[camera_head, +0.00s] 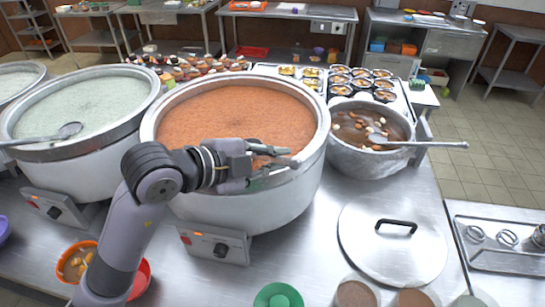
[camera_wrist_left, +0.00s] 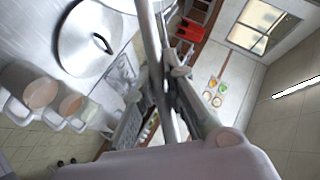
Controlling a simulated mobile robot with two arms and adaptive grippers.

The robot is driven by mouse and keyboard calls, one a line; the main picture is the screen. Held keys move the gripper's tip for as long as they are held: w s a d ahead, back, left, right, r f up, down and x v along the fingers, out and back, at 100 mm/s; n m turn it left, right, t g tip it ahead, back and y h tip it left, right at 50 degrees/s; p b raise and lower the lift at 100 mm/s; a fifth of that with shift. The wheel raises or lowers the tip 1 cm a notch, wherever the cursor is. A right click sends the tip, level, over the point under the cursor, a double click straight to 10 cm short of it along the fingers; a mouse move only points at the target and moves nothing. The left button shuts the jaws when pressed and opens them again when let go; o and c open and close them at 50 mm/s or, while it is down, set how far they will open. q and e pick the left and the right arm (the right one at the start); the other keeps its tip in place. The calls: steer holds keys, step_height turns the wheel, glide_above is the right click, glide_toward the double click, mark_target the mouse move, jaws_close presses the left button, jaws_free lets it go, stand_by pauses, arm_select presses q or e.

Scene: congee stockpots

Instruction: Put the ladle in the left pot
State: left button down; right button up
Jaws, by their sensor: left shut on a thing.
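My left gripper (camera_head: 280,165) is at the front rim of the middle pot (camera_head: 265,205), which holds orange congee. In the left wrist view, its fingers (camera_wrist_left: 170,90) are shut on a long metal rod, which looks like a ladle's handle (camera_wrist_left: 152,40); its bowl is not clear. The left pot (camera_head: 85,160) holds pale congee, and a ladle (camera_head: 70,130) rests there with its handle over the left rim. Another ladle (camera_head: 425,144) lies in the smaller right pot (camera_head: 365,160), its handle sticking out to the right. My right gripper is not in view.
A round steel lid (camera_head: 365,250) lies on the counter at front right, also seen in the left wrist view (camera_wrist_left: 75,45). Bowls of toppings (camera_head: 360,83) stand behind the pots. An orange bowl (camera_head: 75,262) and several cups stand in front.

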arm_select(q)
steer(key=shift+f, duration=0.25)
steer(key=c, duration=1.6)
jaws_free()
steer(key=shift+o, duration=0.2)
steer(key=shift+s+a, duration=0.1)
steer(key=shift+a, duration=0.1)
steer(key=v, duration=0.7)
